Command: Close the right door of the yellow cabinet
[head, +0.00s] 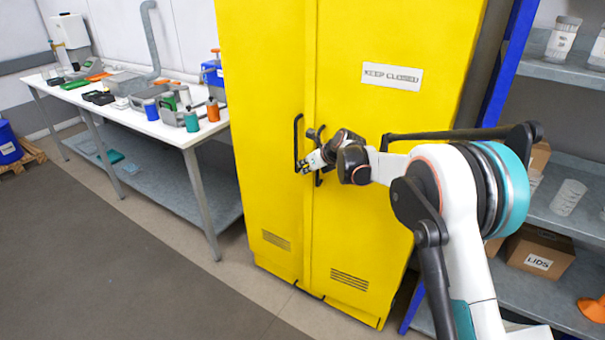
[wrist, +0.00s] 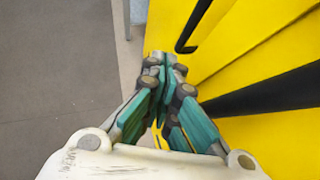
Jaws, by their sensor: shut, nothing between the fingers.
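The yellow cabinet (head: 265,60) stands upright in the middle of the head view. Its right door (head: 395,120) carries a "KEEP CLOSED" label and a vent low down. A narrow upright yellow strip shows between the two doors; I cannot tell whether the right door is flush or slightly ajar. The left door's black handle (head: 297,135) is in plain view. The right door's handle (head: 319,178) is mostly hidden by my gripper (head: 302,166). My gripper is shut and empty in front of the door seam. In the wrist view, its fingertips (wrist: 166,60) meet beside the yellow front and black bars.
A white workbench (head: 150,122) with bottles and trays stands left of the cabinet. Grey shelving (head: 560,75) with a blue upright and a cardboard box (head: 540,255) is close on the right. The floor (head: 130,255) before the cabinet, at left, is clear.

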